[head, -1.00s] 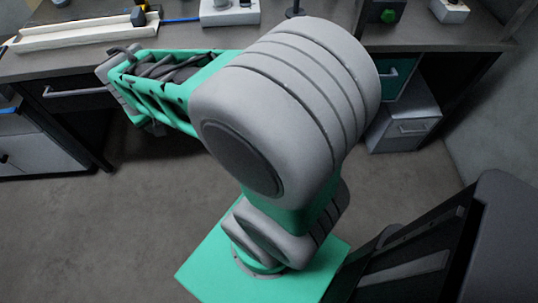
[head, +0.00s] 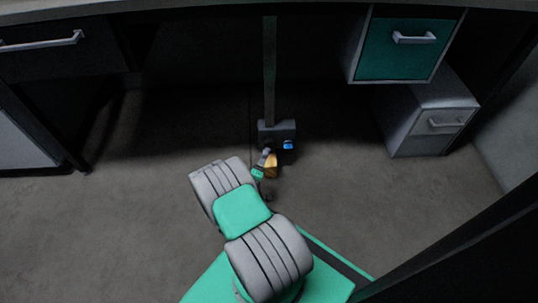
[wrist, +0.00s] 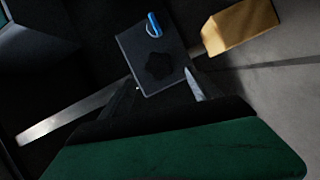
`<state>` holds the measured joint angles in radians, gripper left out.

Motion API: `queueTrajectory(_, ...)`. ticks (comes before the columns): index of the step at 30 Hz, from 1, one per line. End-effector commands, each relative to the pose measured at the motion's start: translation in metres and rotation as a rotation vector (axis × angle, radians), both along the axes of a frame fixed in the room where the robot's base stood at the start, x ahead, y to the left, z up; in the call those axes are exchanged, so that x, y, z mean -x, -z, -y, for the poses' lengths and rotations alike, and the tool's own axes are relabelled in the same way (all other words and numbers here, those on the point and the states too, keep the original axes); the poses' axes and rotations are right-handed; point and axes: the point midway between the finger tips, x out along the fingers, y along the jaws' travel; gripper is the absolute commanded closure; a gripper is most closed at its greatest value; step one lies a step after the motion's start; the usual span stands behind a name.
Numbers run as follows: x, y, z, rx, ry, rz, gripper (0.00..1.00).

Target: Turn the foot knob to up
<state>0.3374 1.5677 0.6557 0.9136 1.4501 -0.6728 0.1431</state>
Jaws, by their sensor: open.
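A dark box on a post holds a black lobed knob (wrist: 158,66), seen in the wrist view. The box (head: 277,128) is low under the bench in the head view, where the knob is hard to make out. A blue handle (wrist: 154,24) is on the same box; it also shows in the head view (head: 288,145). My gripper (wrist: 166,86) is open, with its fingertips either side of the knob's near edge. I cannot tell whether they touch it. In the head view, my arm hides most of the gripper.
A yellow-orange block (wrist: 241,27) is beside the box; it shows in the head view (head: 271,164). A pale post (head: 269,70) rises from the box. A teal drawer (head: 400,48) and grey cabinet (head: 432,115) stand right. The bench edge is overhead.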

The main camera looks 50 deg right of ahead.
Motion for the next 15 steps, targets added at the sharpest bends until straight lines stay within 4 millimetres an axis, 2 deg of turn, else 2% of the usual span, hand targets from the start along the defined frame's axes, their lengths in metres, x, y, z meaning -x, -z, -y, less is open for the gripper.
queueTrajectory(8, -0.008, 0.007, 0.026, 0.001, 0.002, 0.000, 0.28)
queueTrajectory(12, -0.017, 0.008, 0.054, 0.002, 0.004, 0.004, 0.28)
queueTrajectory(15, -0.022, 0.007, 0.066, 0.001, 0.003, 0.002, 0.28)
